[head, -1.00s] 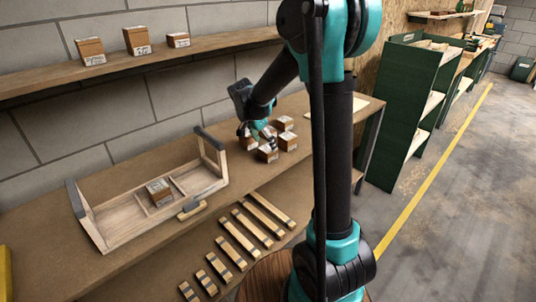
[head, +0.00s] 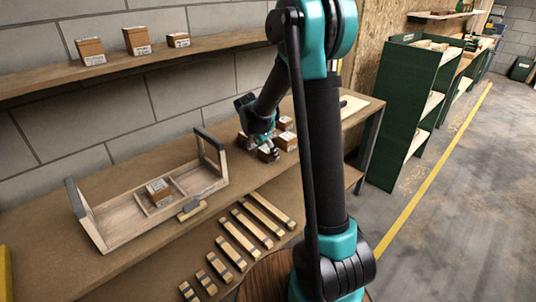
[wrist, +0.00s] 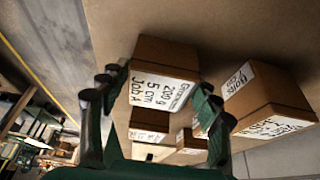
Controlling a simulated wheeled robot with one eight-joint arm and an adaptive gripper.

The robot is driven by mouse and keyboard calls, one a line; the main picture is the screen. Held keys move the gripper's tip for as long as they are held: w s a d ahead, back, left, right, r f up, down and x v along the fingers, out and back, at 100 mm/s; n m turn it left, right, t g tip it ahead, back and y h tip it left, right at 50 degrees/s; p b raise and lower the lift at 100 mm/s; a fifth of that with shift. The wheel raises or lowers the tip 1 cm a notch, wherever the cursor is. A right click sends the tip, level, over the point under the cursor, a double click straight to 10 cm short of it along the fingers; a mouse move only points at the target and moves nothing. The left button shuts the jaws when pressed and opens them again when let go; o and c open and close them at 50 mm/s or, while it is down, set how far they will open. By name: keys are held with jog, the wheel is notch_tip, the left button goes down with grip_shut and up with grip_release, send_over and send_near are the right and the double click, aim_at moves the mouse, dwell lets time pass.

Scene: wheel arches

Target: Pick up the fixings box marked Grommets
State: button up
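The fixings box marked Grommets (wrist: 163,76) is brown with a white label reading Grommets, 200 g, 5 cm, Job A. My gripper (wrist: 155,92) is open in the wrist view, with its fingers on either side of this box. I cannot tell whether the fingers touch it. In the head view my gripper (head: 264,144) is low over the cluster of boxes on the bench and partly hides them. I cannot tell there which box is Grommets.
Another labelled box (wrist: 262,98) stands close to the right finger, with more boxes behind. On the bench (head: 130,160) a wooden tray (head: 110,208) holds one box (head: 158,192). Several wooden strips lie at the front. A shelf (head: 110,66) above holds three boxes.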

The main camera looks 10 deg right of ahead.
jog(key=c, duration=0.9)
